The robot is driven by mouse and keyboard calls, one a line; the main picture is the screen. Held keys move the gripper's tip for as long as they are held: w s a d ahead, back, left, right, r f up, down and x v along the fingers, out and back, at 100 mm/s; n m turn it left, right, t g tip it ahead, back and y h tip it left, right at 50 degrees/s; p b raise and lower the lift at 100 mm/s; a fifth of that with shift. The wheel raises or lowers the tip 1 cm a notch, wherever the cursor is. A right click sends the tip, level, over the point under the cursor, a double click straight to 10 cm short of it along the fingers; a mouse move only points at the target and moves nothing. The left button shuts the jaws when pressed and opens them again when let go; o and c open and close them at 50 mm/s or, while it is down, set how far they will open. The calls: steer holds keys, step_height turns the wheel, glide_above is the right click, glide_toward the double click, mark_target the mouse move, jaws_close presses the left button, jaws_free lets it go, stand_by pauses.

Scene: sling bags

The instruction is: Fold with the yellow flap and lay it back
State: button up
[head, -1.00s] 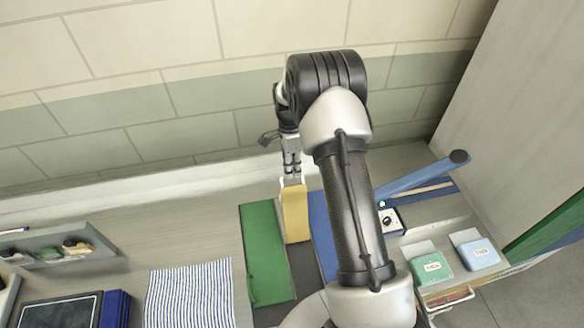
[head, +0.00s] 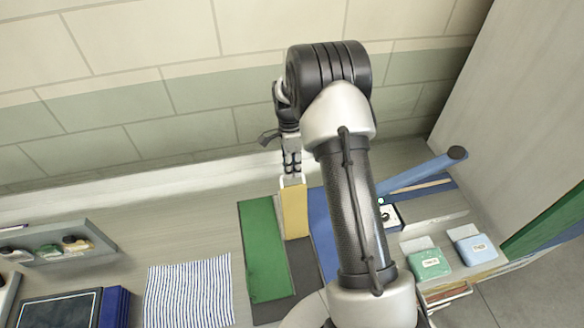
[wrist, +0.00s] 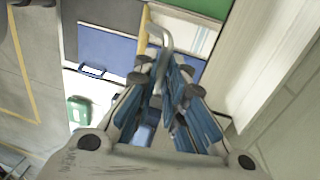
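The yellow flap (head: 294,213) stands between a green panel (head: 262,250) and a blue panel (head: 321,228) in the head view. A pale loop handle shows at its far, upper edge. My gripper (head: 292,172) is right at that handle, with its fingers close together. In the wrist view, my gripper (wrist: 168,72) has its fingertips around the curved grey handle (wrist: 157,28). The flap shows there only as a thin yellow strip (wrist: 143,35), seen nearly edge-on. The fingers partly hide where they meet the handle.
A striped cloth (head: 189,294) lies to the left, near a dark blue book (head: 114,307) and a tray (head: 62,257). To the right are a blue tube (head: 425,174), a green box (head: 430,263) and a light blue box (head: 477,250). The wall is close behind.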

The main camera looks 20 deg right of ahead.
steer(key=shift+o, duration=0.6)
steer(key=shift+f, duration=0.1)
steer(key=shift+o, duration=1.3)
steer(key=shift+s, duration=0.25)
steer(key=shift+w, duration=0.1)
steer(key=shift+r, duration=0.2)
step_height(320, 180, up, 12)
steer(key=w, duration=0.2)
steer(key=shift+d+f, duration=0.15)
